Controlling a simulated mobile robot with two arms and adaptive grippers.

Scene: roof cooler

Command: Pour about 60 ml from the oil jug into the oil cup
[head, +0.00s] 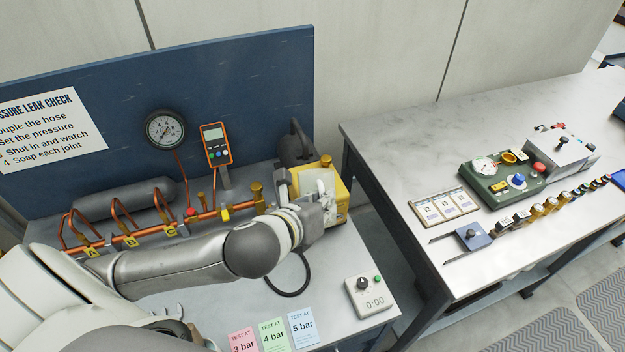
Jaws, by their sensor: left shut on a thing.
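My left arm reaches in from the left over the bench. My left gripper (318,196) is at the front of a yellow unit (341,205) with a brass cap on top. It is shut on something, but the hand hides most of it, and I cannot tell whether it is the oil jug. Pale parts show between the hand and the yellow face. I cannot make out the oil jug or the oil cup for certain. A dark grey body with a handle (295,148) stands behind the yellow unit. My right gripper is not in view.
Copper pipework (150,232) with a gauge (164,129) and an orange meter (215,143) lies behind my arm. A gap separates the right table (400,150), which holds a green box (503,177).

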